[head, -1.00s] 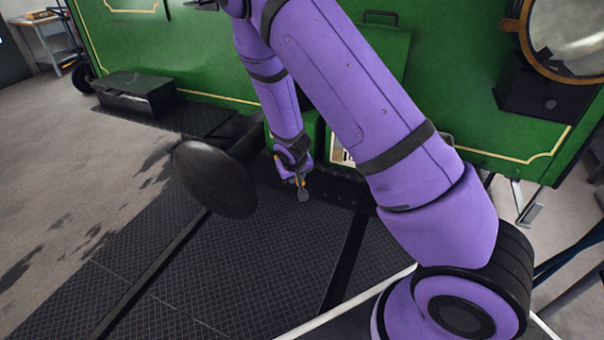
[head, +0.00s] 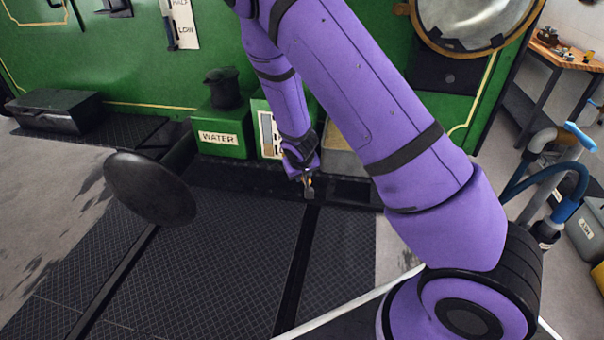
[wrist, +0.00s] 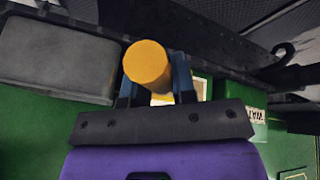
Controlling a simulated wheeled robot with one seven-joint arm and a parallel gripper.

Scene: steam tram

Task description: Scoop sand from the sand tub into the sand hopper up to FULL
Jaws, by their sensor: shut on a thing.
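My gripper (head: 306,178) is shut on a scoop, whose orange handle (wrist: 148,65) stands between the fingers in the wrist view. A small grey end of the scoop (head: 309,192) shows below the gripper in the head view, over the dark floor edge. Its contents are too small to tell. Behind my arm is a green box with a white gauge panel (head: 267,134), likely the sand hopper, mostly hidden.
A green WATER box (head: 222,132) with a black can (head: 222,88) stands left of the gauge. A black buffer disc (head: 150,188) sticks out at left. A blue-handled pipe (head: 560,140) and workbench (head: 568,58) are at right. The dark plate floor (head: 210,250) in front is clear.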

